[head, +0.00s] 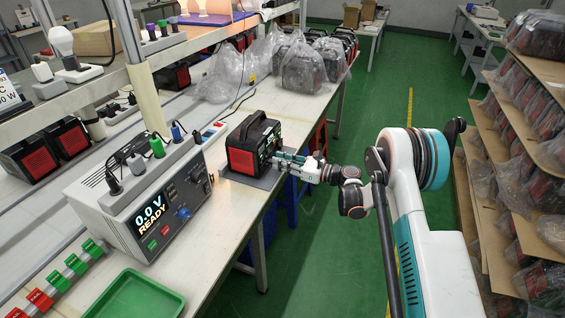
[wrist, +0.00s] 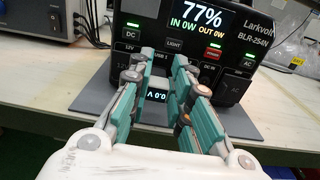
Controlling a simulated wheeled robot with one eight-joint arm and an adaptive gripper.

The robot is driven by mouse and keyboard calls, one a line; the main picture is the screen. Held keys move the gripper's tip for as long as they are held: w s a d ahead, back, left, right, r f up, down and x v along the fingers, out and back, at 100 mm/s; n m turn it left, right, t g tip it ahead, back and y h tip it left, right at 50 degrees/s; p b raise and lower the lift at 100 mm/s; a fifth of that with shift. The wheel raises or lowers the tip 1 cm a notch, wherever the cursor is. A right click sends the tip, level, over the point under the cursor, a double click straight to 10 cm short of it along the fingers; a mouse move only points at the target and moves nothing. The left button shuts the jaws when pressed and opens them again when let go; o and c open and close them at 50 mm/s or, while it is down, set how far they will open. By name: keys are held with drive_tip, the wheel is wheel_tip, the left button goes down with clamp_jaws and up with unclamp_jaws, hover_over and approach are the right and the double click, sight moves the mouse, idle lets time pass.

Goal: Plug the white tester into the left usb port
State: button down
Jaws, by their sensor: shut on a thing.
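The black and red power station (head: 240,160) stands on a grey mat (head: 262,180) on the bench. In the wrist view its front panel (wrist: 228,62) faces me and its lit screen (wrist: 200,18) reads 77%, IN 0W, OUT 0W. My gripper (head: 283,157) is at that panel. In the wrist view my gripper (wrist: 160,78) is shut on the white tester (wrist: 157,96), whose small display shows 0.0 V upside down. The fingers and tester cover the port area below a USB label, so I cannot tell whether the tester touches the left USB port.
A large grey test unit (head: 150,200) reading 0.0 V READY stands left of the power station. A green tray (head: 135,298) lies at the near bench edge. Bagged units (head: 300,65) fill the far bench. The green aisle floor (head: 335,190) is clear.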

drive_tip(key=shift+a, duration=0.1)
drive_tip(key=c, duration=1.4)
unclamp_jaws()
drive_tip(key=v, duration=1.2)
